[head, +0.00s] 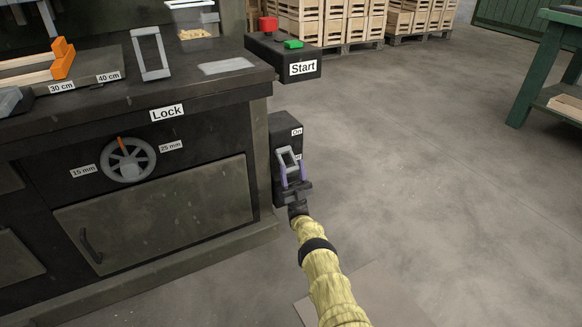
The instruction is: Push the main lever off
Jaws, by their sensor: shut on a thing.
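The main lever (289,156) is a grey loop-shaped handle on a dark box (284,130) fixed to the right side of the workbench. The lower part of the box is partly hidden by my gripper.
The dark workbench (190,101) fills the left, with a "Lock" label, a grey wheel (128,159) and a cabinet door (160,215). A Start box (285,58) with red and green buttons juts out above the lever. Open floor lies right; a green table (550,60) stands far right.

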